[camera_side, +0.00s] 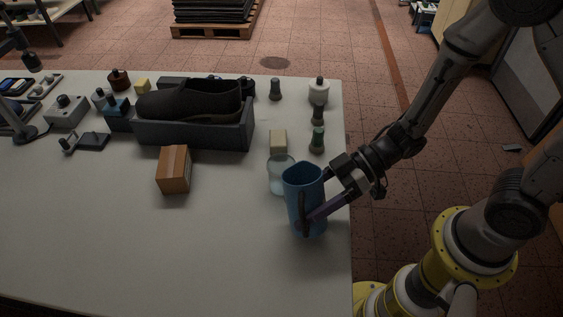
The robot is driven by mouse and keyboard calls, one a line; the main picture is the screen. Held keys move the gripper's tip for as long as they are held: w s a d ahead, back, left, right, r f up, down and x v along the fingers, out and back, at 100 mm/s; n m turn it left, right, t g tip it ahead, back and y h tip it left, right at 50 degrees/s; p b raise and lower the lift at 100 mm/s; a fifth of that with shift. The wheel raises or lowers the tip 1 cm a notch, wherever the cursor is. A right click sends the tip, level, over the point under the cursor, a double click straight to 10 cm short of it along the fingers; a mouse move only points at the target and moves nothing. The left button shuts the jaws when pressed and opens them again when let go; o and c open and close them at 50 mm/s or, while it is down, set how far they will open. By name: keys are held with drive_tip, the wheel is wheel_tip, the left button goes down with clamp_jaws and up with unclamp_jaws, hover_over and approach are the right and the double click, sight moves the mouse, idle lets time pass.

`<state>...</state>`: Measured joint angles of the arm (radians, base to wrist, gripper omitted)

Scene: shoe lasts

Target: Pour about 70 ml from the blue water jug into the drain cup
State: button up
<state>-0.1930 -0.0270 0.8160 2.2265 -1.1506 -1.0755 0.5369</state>
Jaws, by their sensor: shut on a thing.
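The blue water jug (305,184) stands upright near the right edge of the table, its dark handle facing the camera. My gripper (316,196) is shut on the jug, coming in from the right. I cannot tell whether the jug's base touches the table. A clear, pale cup (280,175), which looks like the drain cup, stands just behind and left of the jug, partly hidden by it. The level of water in the jug and in the cup cannot be made out.
A cardboard box (174,170) sits left of the cup. A cream block (278,140) is behind the cup. Behind them, a grey bin (195,135) holds dark shoe lasts, and several small bottles (317,139) stand at the right. The table's front left (150,245) is clear.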

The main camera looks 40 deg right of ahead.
sight(289, 197)
drive_tip(key=shift+w+m, duration=0.3)
drive_tip(key=shift+w+d+r+m+g, duration=0.2)
drive_tip(key=shift+w+r+m+g, duration=0.35)
drive_tip(key=shift+r+m+g, duration=0.3)
drive_tip(key=shift+m+g+y, duration=0.35)
drive_tip(key=shift+m+y, duration=0.05)
drive_tip(key=shift+m, duration=0.05)
drive_tip(key=shift+s+r+m+g, duration=0.15)
drive_tip(key=shift+r+m+g, duration=0.35)
drive_tip(key=shift+r+m, duration=0.15)
drive_tip(key=shift+r+m+g+y, duration=0.3)
drive_tip(key=shift+r+m+y, duration=0.1)
drive_tip(key=shift+r+m, duration=0.1)
drive_tip(key=shift+f+m+g, duration=0.15)
drive_tip(key=shift+m+g, duration=0.15)
drive_tip(key=shift+m, duration=0.05)
drive_tip(key=shift+a, duration=0.3)
drive_tip(key=shift+a, duration=0.25)
drive_tip(key=shift+a, duration=0.1)
idle(0.4)
